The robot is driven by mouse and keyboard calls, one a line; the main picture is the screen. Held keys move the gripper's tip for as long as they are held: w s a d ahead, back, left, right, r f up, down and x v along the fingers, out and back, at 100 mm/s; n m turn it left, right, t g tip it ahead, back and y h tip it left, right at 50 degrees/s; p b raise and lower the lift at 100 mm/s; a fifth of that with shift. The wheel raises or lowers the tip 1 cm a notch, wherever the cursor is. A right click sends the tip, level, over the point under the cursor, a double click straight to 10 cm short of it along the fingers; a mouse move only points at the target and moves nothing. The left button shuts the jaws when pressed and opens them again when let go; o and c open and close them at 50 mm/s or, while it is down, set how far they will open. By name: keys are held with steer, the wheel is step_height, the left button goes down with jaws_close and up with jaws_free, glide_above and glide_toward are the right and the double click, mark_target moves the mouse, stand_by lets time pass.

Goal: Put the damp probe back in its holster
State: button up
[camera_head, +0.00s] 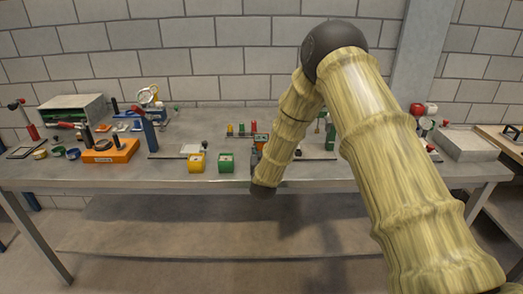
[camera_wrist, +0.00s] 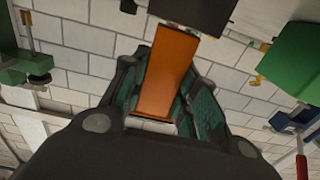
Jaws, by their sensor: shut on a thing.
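My gripper (camera_wrist: 168,85) is shut on an orange, flat-sided piece (camera_wrist: 165,70), which appears to be the damp probe's handle. I cannot make out the holster for certain in either view.
The grey table (camera_head: 215,120) carries an orange block with dark posts (camera_head: 110,152), a blue post (camera_head: 149,132), a yellow box (camera_head: 197,163) and a green box (camera_head: 227,163). A grey case (camera_head: 465,145) stands at the right. A block wall stands behind.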

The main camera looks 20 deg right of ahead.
steer(key=shift+f, duration=0.1)
steer(key=o, duration=1)
steer(key=v, duration=1.2)
